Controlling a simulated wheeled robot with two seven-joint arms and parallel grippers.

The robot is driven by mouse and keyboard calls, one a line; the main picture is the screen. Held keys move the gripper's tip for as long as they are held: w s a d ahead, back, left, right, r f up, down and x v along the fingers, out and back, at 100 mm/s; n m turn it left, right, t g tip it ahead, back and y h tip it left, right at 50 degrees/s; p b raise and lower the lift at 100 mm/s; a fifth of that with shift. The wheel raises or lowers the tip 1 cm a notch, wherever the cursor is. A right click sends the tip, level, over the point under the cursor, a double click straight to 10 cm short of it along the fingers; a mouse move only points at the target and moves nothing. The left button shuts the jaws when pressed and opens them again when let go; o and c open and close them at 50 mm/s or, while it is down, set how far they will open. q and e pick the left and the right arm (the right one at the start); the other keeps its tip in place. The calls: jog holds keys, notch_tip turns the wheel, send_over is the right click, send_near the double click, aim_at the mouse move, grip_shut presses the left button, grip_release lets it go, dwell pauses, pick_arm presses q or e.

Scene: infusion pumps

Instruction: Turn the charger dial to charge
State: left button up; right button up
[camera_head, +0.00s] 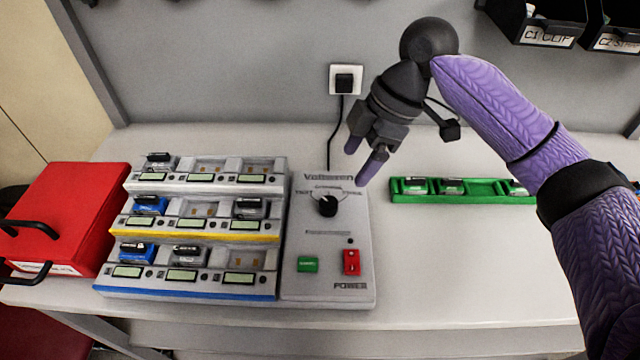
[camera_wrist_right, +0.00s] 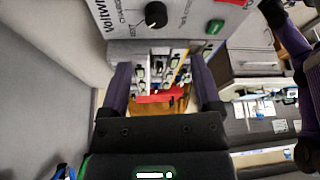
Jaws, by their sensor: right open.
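The charger (camera_head: 358,275) is a grey unit on the bench. Its black dial (camera_head: 327,206) sits in the upper part of the front panel, with TEST printed at its left and another label above it. The dial's white mark seems to point up-left, toward TEST; the exact setting is too small to tell. The dial also shows at the top of the right wrist view (camera_wrist_right: 156,14). My right gripper (camera_head: 357,165) is open and empty, above and to the right of the dial, apart from it. Its fingers frame the lower view in the wrist camera (camera_wrist_right: 161,78). My left gripper is not in view.
Stepped battery bays (camera_head: 200,208) adjoin the charger's left side. A green button (camera_head: 308,264) and a red power switch (camera_head: 351,262) lie below the dial. A red box (camera_head: 70,215) stands left, a green battery tray (camera_head: 485,190) right. Bare bench lies between charger and tray.

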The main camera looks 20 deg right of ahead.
aim_at(330, 202)
jog(key=b+x, duration=0.1)
jog(key=x, duration=0.4)
jog(key=b+x, duration=0.2)
jog(key=x, duration=0.2)
jog(key=shift+w+f, duration=0.25)
jog(key=shift+f, duration=0.15)
jog(key=shift+a+f, duration=0.1)
jog(key=shift+f, duration=0.05)
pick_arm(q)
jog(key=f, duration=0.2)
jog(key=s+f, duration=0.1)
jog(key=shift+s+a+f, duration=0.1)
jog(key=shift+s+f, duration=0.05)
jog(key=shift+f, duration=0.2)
pick_arm(e)
jog(key=shift+c, duration=0.3)
